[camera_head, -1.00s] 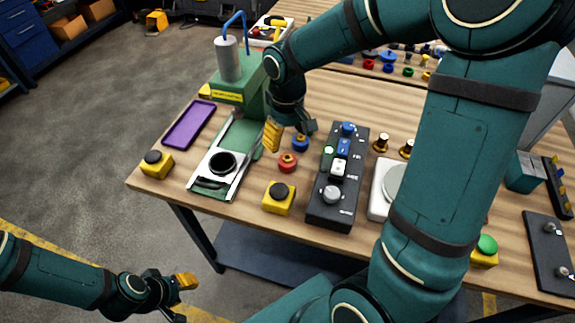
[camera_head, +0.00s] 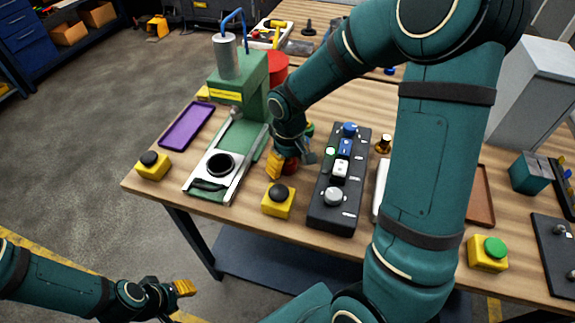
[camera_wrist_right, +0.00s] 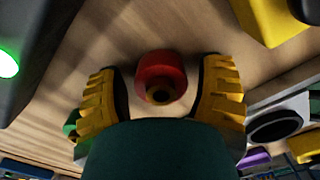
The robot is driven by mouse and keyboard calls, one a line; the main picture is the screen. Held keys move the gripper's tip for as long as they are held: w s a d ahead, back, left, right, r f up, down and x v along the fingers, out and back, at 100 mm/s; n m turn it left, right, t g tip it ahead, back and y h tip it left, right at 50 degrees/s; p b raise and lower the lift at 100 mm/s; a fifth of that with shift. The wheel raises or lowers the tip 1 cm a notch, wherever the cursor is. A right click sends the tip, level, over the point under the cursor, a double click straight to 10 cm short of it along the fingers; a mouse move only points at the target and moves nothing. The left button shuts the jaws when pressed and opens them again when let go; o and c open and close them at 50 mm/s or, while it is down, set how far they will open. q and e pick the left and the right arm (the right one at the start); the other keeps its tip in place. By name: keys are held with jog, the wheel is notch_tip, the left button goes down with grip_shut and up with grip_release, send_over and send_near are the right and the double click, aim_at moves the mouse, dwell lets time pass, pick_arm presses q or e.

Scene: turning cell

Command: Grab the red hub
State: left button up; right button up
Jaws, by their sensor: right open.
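The red hub (camera_wrist_right: 161,77) sits on the wooden table, a short red cylinder with a dark-centred brass-coloured bore, seen in the right wrist view. It lies between and slightly beyond the two yellow fingers of my right gripper (camera_wrist_right: 161,95), which is open, with a gap on both sides. In the head view my right gripper (camera_head: 290,166) is low over the table and mostly hides the hub (camera_head: 291,168). My left gripper (camera_head: 184,300) is off the table's front left; its finger opening is unclear.
A black control box (camera_head: 327,204) stands close right of the right gripper. A yellow box with a black button (camera_head: 277,202) is in front. The green press (camera_head: 236,90) with its white-edged slide is at left, near a purple tray (camera_head: 187,126).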

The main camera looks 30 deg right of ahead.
jog(key=shift+c, duration=0.2)
jog(key=c, duration=1.1)
jog(key=shift+o, duration=0.2)
jog(key=shift+r, duration=0.1)
